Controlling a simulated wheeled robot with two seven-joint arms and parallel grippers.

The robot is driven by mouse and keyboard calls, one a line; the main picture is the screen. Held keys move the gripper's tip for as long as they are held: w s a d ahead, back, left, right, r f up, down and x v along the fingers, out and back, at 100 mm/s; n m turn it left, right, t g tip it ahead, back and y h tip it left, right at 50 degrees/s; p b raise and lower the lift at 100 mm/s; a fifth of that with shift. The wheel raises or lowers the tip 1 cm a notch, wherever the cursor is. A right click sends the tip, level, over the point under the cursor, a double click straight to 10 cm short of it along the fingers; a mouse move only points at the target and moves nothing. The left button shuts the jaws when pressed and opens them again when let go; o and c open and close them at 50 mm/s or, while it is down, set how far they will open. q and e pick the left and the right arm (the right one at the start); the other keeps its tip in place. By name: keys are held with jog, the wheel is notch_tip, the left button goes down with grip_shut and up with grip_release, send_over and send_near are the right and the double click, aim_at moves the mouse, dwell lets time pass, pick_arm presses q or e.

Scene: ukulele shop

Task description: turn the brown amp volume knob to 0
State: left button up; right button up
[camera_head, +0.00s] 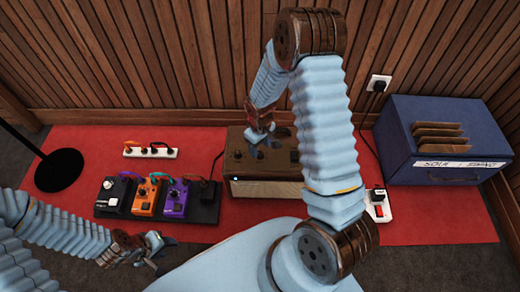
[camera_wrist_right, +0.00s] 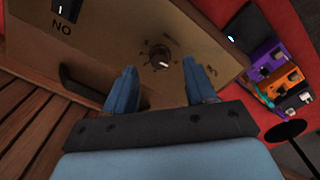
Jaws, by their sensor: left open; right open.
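The brown amp (camera_head: 262,190) stands on the red mat below my right arm, its control panel facing up. In the right wrist view, a dark round knob (camera_wrist_right: 158,56) with a white pointer mark sits on the amp's tan panel (camera_wrist_right: 110,45), with small markings around it. My right gripper (camera_head: 259,138) is over the amp panel, pointing down. In the wrist view its two fingers (camera_wrist_right: 160,82) are apart, with the knob just beyond the gap between them; I cannot tell whether they touch it. My left gripper (camera_head: 155,245) is open and empty at the mat's front edge.
A pedal board (camera_head: 205,205) with several colored pedals lies left of the amp. A white power strip (camera_head: 150,152) is behind it. A blue box (camera_head: 440,140) stands at the right, near a wall outlet (camera_head: 379,83). My right arm covers part of the amp.

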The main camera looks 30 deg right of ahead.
aim_at(260, 153)
pick_arm(q)
jog(key=shift+s+d+r+p, duration=0.1)
jog(key=shift+d+r+p, duration=0.1)
jog(key=shift+r+p, duration=0.45)
pick_arm(e)
notch_tip(260, 153, up, 11)
jog(key=shift+f, duration=0.1)
pick_arm(q)
jog(key=r+p, duration=0.1)
jog(key=d+r+p, duration=0.1)
jog(key=shift+s+r+p, duration=0.15)
jog(key=shift+r+p, duration=0.15)
jog(key=shift+r, duration=0.1)
pick_arm(e)
jog(key=s+a+f+m+y, duration=0.4)
jog(key=s+a+f, duration=0.8)
jog(key=s+a, duration=0.3)
jog(key=shift+a+f+m+t, duration=0.3)
jog(key=shift+a+f+t, duration=0.1)
jog(key=shift+a, duration=0.45)
